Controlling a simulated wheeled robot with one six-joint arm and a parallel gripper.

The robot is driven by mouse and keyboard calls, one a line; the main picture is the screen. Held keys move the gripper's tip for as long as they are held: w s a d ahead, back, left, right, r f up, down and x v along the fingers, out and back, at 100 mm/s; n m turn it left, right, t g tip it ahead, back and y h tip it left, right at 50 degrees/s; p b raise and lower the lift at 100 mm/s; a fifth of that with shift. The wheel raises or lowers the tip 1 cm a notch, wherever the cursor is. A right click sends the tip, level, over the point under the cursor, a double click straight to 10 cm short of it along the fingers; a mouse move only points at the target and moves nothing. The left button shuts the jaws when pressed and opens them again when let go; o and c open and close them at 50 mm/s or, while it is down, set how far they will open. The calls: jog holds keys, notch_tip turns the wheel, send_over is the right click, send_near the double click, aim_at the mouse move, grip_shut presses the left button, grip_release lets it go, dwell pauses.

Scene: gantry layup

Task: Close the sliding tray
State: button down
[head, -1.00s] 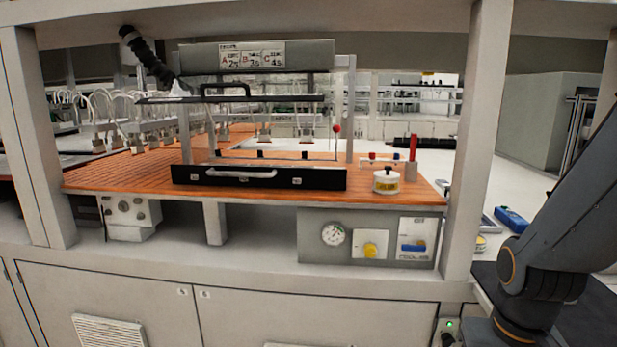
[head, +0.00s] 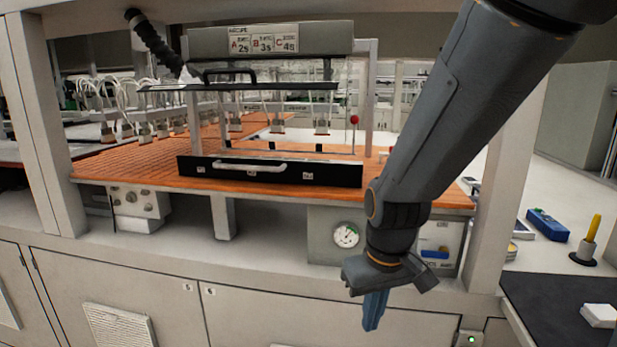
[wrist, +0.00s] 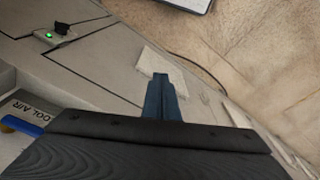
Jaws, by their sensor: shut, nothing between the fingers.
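The sliding tray (head: 330,174) shows in the head view as a long black front with a pale bar handle (head: 249,166). It sits at the front edge of the orange work surface, under the grey labelled housing (head: 270,40). How far it stands out is hard to tell. My gripper (head: 374,312) is to the right of the tray and lower, in front of the cabinet, pointing down. Its blue fingers are shut and empty, apart from the tray. They also show in the wrist view (wrist: 161,95). The tray is not in the wrist view.
A pressure gauge (head: 346,235) and a blue switch (head: 435,254) sit on the panel below the surface. White posts stand at the left (head: 45,150) and right (head: 497,190). A red-knobbed lever (head: 354,120) rises behind the tray. Space before the cabinet doors (head: 270,315) is clear.

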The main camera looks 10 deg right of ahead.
jog(key=w+a+r+n+t+y+b, duration=0.15)
jog(key=w+r+n, duration=0.3)
jog(key=r, duration=0.45)
jog(key=w+r+n+t, duration=0.25)
jog(key=w+r, duration=0.25)
jog(key=r, duration=0.4)
jog(key=w+a+r+n+t+y+b, duration=0.1)
jog(key=w+r+n, duration=0.35)
jog(key=r, duration=0.55)
jog(key=x, duration=0.6)
jog(key=p+x, duration=0.1)
jog(key=x, duration=0.2)
jog(key=shift+w+d+f, duration=0.15)
jog(key=shift+w+d, duration=0.05)
jog(key=shift+w, duration=0.15)
jog(key=w, duration=0.1)
jog(key=w+d+p, duration=0.1)
jog(key=w, duration=0.1)
jog(key=shift+w+d+f, duration=0.1)
jog(key=shift+w+f, duration=0.05)
jog(key=shift+w, duration=0.1)
jog(key=shift+w+d+p, duration=0.1)
jog(key=shift+w+p, duration=0.2)
jog(key=shift+p, duration=0.05)
